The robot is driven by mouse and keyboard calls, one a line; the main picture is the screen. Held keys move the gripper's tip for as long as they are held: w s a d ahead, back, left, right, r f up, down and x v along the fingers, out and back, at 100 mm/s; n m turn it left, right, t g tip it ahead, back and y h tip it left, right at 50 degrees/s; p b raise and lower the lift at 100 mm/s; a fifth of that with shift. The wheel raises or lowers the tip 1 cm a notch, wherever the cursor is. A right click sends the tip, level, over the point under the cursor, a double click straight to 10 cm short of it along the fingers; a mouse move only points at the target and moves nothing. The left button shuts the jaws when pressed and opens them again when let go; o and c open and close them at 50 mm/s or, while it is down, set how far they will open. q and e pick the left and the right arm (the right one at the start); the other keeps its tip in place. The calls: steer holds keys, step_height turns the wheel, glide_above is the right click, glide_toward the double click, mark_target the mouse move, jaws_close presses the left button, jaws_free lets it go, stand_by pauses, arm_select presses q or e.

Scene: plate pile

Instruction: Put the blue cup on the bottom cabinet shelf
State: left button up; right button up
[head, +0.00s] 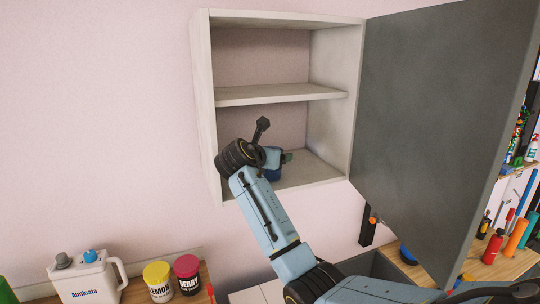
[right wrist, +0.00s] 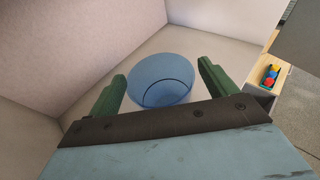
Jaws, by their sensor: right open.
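The blue cup (right wrist: 160,75) stands on the bottom cabinet shelf (right wrist: 200,45). In the head view only a small dark blue part of the cup (head: 274,177) shows beside my right wrist. My right gripper (right wrist: 162,88) reaches into the lower compartment with its green fingers open, one on each side of the cup. The fingers look slightly apart from the cup's wall. In the head view the gripper (head: 285,159) is mostly hidden behind my wrist. My left gripper is not in view.
The cabinet (head: 203,95) has a middle shelf (head: 280,94) above the arm; its upper compartment is empty. The grey door (head: 440,110) stands open at right. Below are a white jug (head: 85,282), a yellow can (head: 158,280) and a dark red can (head: 187,275).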

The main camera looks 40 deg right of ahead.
steer(key=b+v, duration=0.1)
steer(key=v, duration=0.6)
steer(key=shift+a+r, duration=0.25)
steer(key=shift+s, duration=0.1)
